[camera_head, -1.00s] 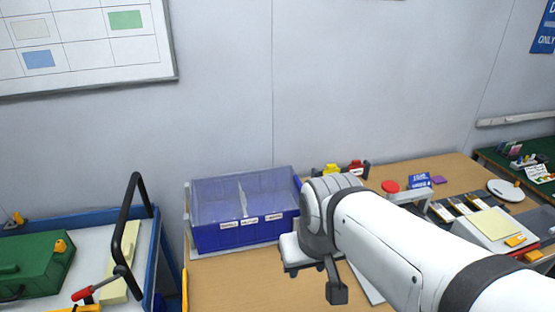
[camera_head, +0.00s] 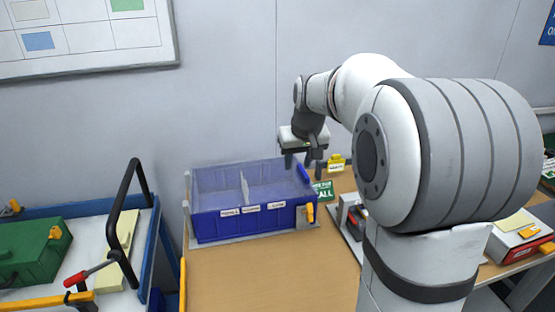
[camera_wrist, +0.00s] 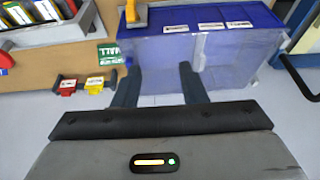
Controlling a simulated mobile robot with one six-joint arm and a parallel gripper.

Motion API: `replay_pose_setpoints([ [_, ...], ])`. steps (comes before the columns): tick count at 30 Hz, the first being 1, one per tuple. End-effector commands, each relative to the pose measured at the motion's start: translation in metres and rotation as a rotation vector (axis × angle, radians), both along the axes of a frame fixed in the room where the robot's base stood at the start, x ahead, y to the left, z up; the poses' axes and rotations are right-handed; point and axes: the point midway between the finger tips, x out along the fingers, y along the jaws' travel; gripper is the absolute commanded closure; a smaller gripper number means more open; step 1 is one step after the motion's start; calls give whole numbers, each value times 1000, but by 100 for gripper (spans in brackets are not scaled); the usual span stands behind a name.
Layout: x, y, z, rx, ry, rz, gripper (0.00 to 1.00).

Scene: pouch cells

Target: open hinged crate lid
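The blue crate (camera_head: 240,228) stands on the wooden bench against the wall, with white labels along its front. Its translucent lid (camera_head: 215,182) looks shut, and a white divider shows through it. A dark blue piece (camera_head: 304,174) sits at the lid's right edge. In the wrist view the crate (camera_wrist: 190,47) is upside down at the upper right, with its lid (camera_wrist: 238,58) nearer. My gripper (camera_head: 303,160) is above the crate's back right corner. Its fingers are spread and empty, as the wrist view also shows (camera_wrist: 158,72). Contact with the lid cannot be told.
A yellow-orange latch-like part (camera_head: 310,212) is by the crate's right front corner. A green sign (camera_head: 323,190) and a yellow clip (camera_head: 336,162) are right of the crate. A cart with a black handle (camera_head: 124,195) and green case (camera_head: 34,258) stands left. The bench front is bare.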

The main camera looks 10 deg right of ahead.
Motion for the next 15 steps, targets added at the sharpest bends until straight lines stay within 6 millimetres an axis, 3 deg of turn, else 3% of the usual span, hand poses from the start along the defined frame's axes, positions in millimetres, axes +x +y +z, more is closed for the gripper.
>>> replay_pose_setpoints([
  [1,27,-13,-19,2,-1,-5,62],
  [6,95,-49,-50,-2,-24,-4,62],
  [10,127,-69,-69,-3,-37,-4,62],
  [15,145,-82,-82,-5,-45,-3,62],
])
